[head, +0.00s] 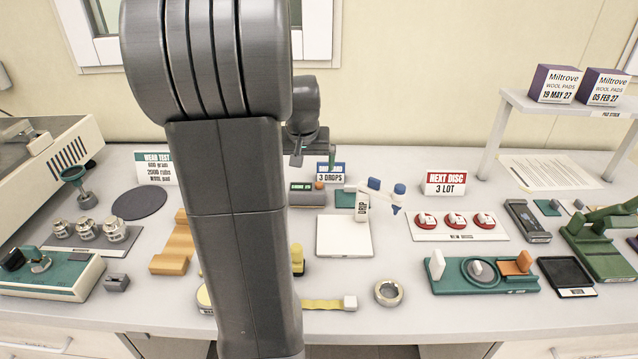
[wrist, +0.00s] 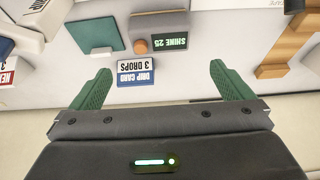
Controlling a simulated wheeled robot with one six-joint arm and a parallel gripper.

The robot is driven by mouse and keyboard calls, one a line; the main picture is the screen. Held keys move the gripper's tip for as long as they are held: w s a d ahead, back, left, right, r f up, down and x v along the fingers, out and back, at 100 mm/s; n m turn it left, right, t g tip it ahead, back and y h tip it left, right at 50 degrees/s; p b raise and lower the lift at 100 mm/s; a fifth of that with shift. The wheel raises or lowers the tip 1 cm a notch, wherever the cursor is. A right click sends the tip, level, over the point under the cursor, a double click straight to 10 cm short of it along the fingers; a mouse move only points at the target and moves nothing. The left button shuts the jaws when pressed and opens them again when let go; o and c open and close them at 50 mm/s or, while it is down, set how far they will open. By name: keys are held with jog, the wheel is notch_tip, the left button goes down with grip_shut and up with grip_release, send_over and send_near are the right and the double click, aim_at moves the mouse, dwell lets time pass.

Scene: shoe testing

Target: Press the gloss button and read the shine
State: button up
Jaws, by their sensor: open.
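The gloss meter (head: 306,198) is a small grey box at the back middle of the bench, partly behind my arm in the head view. In the wrist view the meter (wrist: 153,21) appears upside down. Its round orange-brown button (wrist: 140,46) sits beside a dark green display (wrist: 171,42) that reads "SHINE 25". The button also shows in the head view (head: 319,185). My gripper (wrist: 164,92) is open and empty, its green fingers wide apart. It is above the bench near the back wall, apart from the button.
A "DRIP CARD 3 DROPS" sign (wrist: 136,72) stands close behind the meter. A green square panel (wrist: 92,36) is beside it. A "NEXT DISC" sign (head: 445,184) stands to the right.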

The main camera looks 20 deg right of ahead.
grip_shut()
dwell(1.5)
